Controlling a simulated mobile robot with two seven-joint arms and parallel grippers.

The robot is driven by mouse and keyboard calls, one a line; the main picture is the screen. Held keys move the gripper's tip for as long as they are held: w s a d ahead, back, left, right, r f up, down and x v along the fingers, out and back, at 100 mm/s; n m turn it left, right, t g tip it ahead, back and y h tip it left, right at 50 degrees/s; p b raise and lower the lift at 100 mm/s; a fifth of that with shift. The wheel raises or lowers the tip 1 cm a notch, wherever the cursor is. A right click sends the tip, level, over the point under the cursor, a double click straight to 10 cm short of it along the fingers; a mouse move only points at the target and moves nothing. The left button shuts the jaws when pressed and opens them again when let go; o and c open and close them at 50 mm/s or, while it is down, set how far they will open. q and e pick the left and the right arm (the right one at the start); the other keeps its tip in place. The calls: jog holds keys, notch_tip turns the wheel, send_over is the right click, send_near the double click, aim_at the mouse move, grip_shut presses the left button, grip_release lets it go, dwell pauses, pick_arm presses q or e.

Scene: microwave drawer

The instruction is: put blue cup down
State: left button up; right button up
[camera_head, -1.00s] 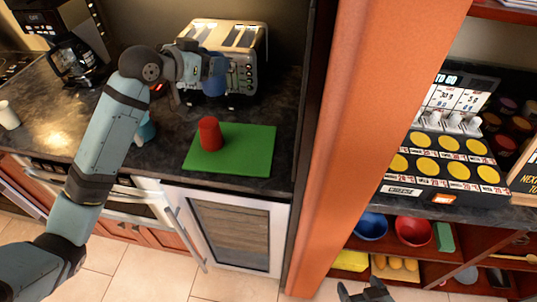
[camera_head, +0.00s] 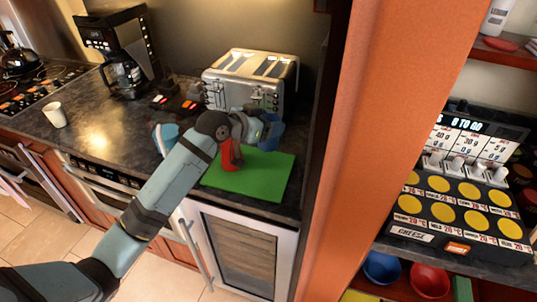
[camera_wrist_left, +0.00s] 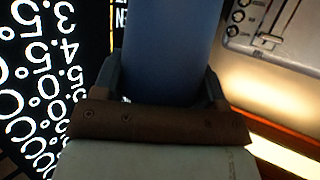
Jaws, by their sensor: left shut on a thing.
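My left gripper (camera_head: 258,127) is shut on the blue cup (camera_head: 271,133) and holds it over the back part of the green mat (camera_head: 262,180), in front of the toaster. In the left wrist view, the blue cup (camera_wrist_left: 168,45) fills the space between the fingers of the left gripper (camera_wrist_left: 160,85). A red cup (camera_head: 228,155) stands on the mat just left of the blue cup, partly hidden by my left arm. I cannot tell the exact gap between the blue cup and the mat. My right gripper is not in view.
A silver toaster (camera_head: 245,82) stands behind the mat. A coffee maker (camera_head: 120,55), a white cup (camera_head: 55,114) and a light blue item (camera_head: 167,136) are on the dark counter to the left. An orange panel (camera_head: 375,100) bounds the right. The mat's front right is clear.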

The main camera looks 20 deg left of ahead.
pick_arm(q)
notch_tip(320, 180, down, 11)
jog(key=shift+r, duration=0.15)
dwell(0.4)
jog(key=o, duration=1)
